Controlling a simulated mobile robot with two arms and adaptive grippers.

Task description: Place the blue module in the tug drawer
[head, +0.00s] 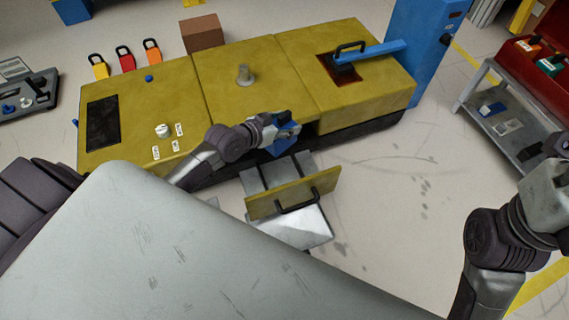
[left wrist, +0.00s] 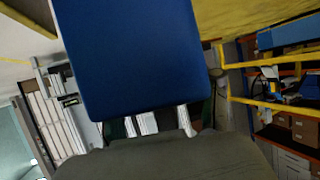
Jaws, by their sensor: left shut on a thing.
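The blue module (head: 285,139) is in my left gripper (head: 270,132), which is shut on it. It fills the upper middle of the left wrist view (left wrist: 130,55), and the fingers show only in part below it. The tug drawer (head: 258,178) is pulled out from the yellow tug (head: 235,112), with its yellow front and black handle toward me. The module is held above and behind the drawer, beside the tug's side. My right gripper (head: 552,150) is at the right edge; its fingers are too unclear to read.
A grey cart (head: 480,95) with small modules on its shelf and a red toolbox (head: 545,55) stands at right. A blue post (head: 425,45) stands at the tug's far end. Coloured padlock-shaped tags lie behind the tug. Floor right of the drawer is clear.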

